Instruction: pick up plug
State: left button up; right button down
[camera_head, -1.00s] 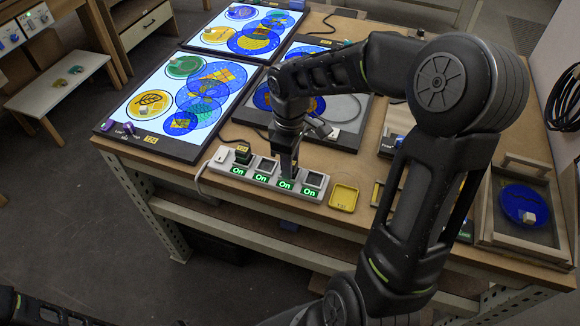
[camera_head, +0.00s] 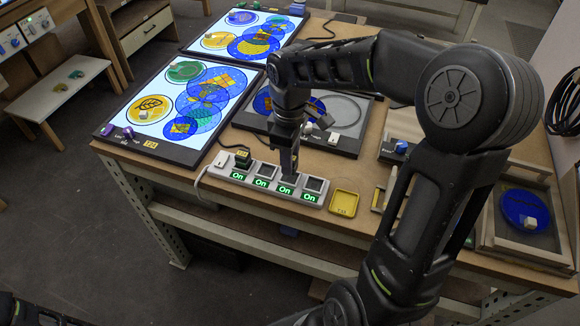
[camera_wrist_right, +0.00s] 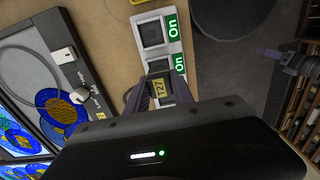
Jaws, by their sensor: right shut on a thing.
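My right gripper (camera_head: 289,166) points down over the third socket from the left on a grey power strip (camera_head: 213,170). In the right wrist view, my right gripper (camera_wrist_right: 162,86) is shut on a dark plug with a yellow "127" label (camera_wrist_right: 166,91). The plug is at the strip, but I cannot tell how far it sits in the socket. The strip (camera_wrist_right: 173,19) also shows there, with an empty socket and green "On" signs. Another dark plug with a yellow label (camera_head: 242,157) stands in the leftmost socket. My left gripper is out of view.
A yellow tray (camera_head: 345,203) stands right of the strip. Lit panels with coloured discs (camera_head: 205,75) lie behind and left, and a dark panel with a grey cable (camera_head: 344,110) lies behind the gripper. A wooden frame with a blue disc (camera_head: 525,207) is at the right.

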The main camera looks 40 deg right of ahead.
notch_tip(320, 180, up, 7)
jog(key=shift+f, duration=0.2)
jog(key=shift+r, duration=0.1)
dwell(0.5)
jog(key=shift+r+p, duration=1.85)
jog(key=shift+r, duration=0.55)
jog(key=shift+f, duration=0.1)
